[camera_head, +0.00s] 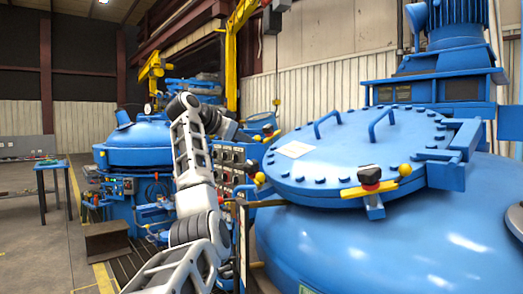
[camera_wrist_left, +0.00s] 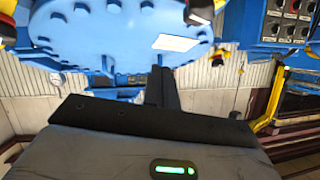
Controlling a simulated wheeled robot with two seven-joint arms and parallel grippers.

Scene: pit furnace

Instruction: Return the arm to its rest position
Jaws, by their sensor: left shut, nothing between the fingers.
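My left arm (camera_head: 193,150) rises from the bottom of the head view and bends over at its top beside the control panel. My left gripper (camera_head: 243,134) points right, toward the large blue furnace lid (camera_head: 345,150), and is small and partly hidden among dark parts there. In the left wrist view its dark fingers (camera_wrist_left: 160,86) are together with nothing between them. The lid also shows upside down in that view (camera_wrist_left: 110,40), beyond the fingers; I cannot tell the exact gap. My right gripper is not in view.
A control panel (camera_head: 228,160) with knobs stands just behind my left arm. The lid has raised handles, a white sheet (camera_head: 294,149) and a yellow clamp lever (camera_head: 385,183). A second blue vessel (camera_head: 140,145) and a blue table (camera_head: 52,165) are left, with open floor (camera_head: 40,240) in front.

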